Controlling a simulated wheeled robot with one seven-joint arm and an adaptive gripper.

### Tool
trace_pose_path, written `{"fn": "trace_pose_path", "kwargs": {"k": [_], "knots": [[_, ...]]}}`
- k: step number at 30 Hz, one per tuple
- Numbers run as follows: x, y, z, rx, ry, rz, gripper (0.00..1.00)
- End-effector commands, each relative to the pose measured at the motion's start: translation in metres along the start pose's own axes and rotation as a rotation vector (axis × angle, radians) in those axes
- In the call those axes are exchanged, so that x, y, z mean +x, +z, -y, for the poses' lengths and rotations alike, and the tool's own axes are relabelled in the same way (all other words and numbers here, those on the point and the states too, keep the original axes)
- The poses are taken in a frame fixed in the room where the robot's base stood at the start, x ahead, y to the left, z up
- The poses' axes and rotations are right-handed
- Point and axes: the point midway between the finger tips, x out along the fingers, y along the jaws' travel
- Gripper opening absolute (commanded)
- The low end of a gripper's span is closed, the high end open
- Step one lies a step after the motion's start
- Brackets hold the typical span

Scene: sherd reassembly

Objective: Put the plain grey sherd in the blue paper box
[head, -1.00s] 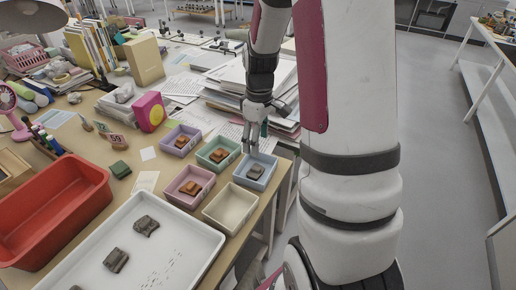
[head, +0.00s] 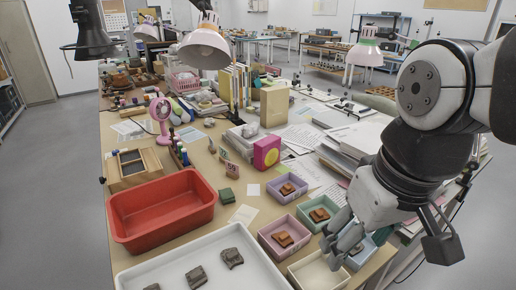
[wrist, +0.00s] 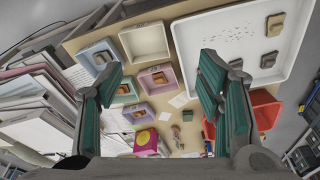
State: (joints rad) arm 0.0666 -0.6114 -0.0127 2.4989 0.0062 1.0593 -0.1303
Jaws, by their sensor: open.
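The blue paper box (head: 371,247) is at the right end of the group of small boxes, partly hidden behind my gripper (head: 343,240) in the head view. In the wrist view the blue box (wrist: 88,60) shows at upper left, with a grey-brown sherd (wrist: 102,57) inside it. My gripper (wrist: 161,68) is open and empty, raised above the boxes. Several dark grey sherds lie apart in the white tray (head: 165,262); one sherd (head: 232,258) is near its right side and another (head: 195,277) is nearer the front. Their surface marks are too small to tell.
A cream box (head: 318,272) looks empty. Pink (head: 285,240), green (head: 319,215) and lilac (head: 288,188) boxes hold orange-brown sherds. A red bin (head: 162,210) stands left of them. Paper stacks (head: 352,140) rise behind my arm.

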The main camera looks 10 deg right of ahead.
Motion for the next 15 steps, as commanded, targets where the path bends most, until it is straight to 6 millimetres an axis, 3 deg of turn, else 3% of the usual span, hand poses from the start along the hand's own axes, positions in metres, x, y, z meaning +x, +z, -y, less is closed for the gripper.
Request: {"fn": "trace_pose_path", "kwargs": {"k": [6,15], "knots": [[-0.006,0.032,0.013,0.048,-0.007,-0.028,0.6],[-0.006,0.036,0.014,0.057,-0.008,-0.029,0.6]]}}
